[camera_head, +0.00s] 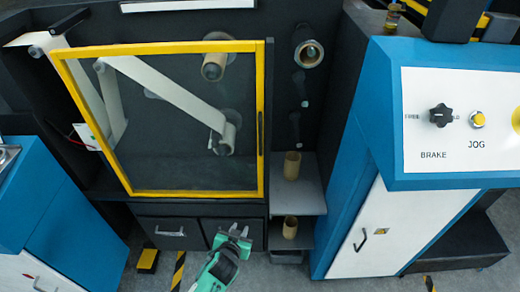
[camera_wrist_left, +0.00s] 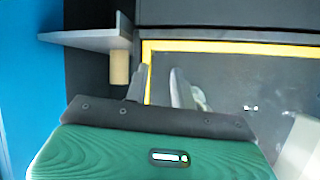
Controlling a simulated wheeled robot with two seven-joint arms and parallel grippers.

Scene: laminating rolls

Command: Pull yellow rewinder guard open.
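The yellow rewinder guard (camera_head: 262,90) is a yellow frame around a clear panel. It lies across the front of the dark machine and looks closed. A dark handle strip (camera_head: 260,132) runs along its right side. My left gripper (camera_head: 235,236) is below the guard's lower right corner in the head view, apart from it as far as I can tell. In the left wrist view the two fingers (camera_wrist_left: 160,84) stand apart with nothing between them, and the yellow frame (camera_wrist_left: 230,46) shows beyond them. My right gripper is not in view.
A grey shelf (camera_head: 312,185) with a cardboard core (camera_head: 292,165) is right of the guard, and another core (camera_head: 290,228) stands lower. The blue and white control console (camera_head: 455,120) is on the right. Dark drawers (camera_head: 172,233) are below the guard.

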